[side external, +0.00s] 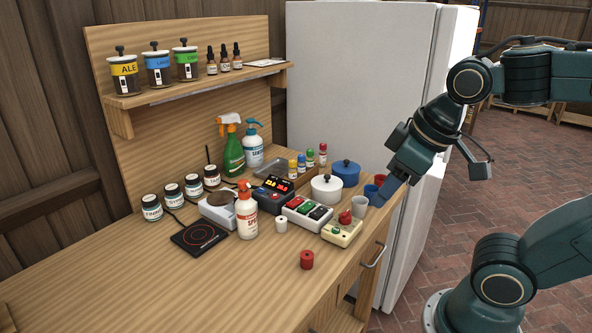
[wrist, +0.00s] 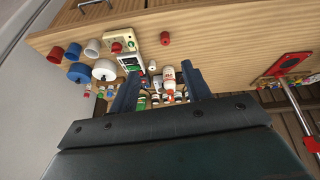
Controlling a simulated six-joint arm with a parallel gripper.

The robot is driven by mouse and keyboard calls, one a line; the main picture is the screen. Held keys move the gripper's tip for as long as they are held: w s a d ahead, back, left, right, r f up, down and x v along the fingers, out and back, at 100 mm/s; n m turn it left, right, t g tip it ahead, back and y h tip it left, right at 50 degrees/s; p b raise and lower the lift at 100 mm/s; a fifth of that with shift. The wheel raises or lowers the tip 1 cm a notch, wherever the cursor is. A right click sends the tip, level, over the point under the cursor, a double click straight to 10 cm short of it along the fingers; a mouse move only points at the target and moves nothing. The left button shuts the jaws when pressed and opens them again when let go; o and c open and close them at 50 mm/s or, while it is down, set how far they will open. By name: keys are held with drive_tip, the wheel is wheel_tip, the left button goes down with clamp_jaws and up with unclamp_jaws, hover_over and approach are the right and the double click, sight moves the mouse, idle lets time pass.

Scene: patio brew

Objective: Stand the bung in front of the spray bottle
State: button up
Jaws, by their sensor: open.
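A red bung-like cylinder (side external: 307,260) stands upright near the worktop's front edge; it also shows in the wrist view (wrist: 165,38). A smaller white cylinder (side external: 282,224) of similar shape stands behind it, so I cannot tell for certain which is the bung. The green spray bottle (side external: 233,155) with an orange and white trigger head stands at the back, against the wooden back panel. Clear worktop does not lie directly before it; other items crowd there. My gripper (side external: 388,188) is open and empty, near the cups at the worktop's right end, far from the spray bottle.
A white bottle with an orange pump (side external: 247,213), a black hotplate (side external: 199,236), a scale (side external: 217,209) and several jars stand left of middle. A red-button box (side external: 342,230), a grey cup (side external: 360,206) and pots (side external: 326,189) stand right. The front left worktop (side external: 150,290) is clear.

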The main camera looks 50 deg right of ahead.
drive_tip(key=shift+s+a+r+m+t, duration=0.15)
drive_tip(key=shift+s+m, duration=0.1)
drive_tip(key=shift+s, duration=0.25)
drive_tip(key=shift+s+a+r+m+t, duration=0.15)
drive_tip(key=shift+s+m, duration=0.1)
drive_tip(key=shift+s, duration=0.2)
